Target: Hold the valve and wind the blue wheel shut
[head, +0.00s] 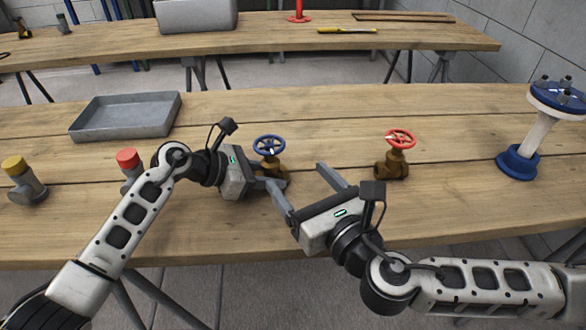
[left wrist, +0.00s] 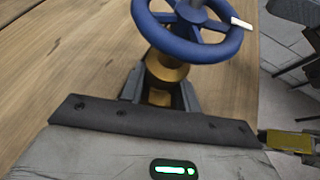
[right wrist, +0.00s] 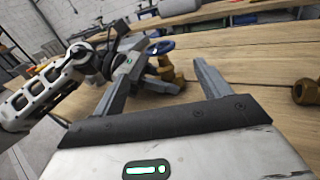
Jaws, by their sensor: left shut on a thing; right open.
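The blue wheel (head: 269,144) sits on top of a brass valve (head: 270,168) that stands upright on the bench. In the left wrist view the wheel (left wrist: 178,45) carries a white mark on its rim at the right. My left gripper (head: 272,184) is shut on the brass body (left wrist: 160,72) below the wheel. My right gripper (head: 296,174) is open and empty, just right of and nearer than the valve. In the right wrist view the blue wheel (right wrist: 160,47) shows beyond and between my fingers, which are apart from it.
A second brass valve with a red wheel (head: 400,138) stands to the right. A grey tray (head: 125,117) lies at the back left. Red-capped (head: 128,158) and yellow-capped (head: 15,166) fittings stand left. A blue-and-white stand (head: 540,128) is at far right. Bench between the valves is clear.

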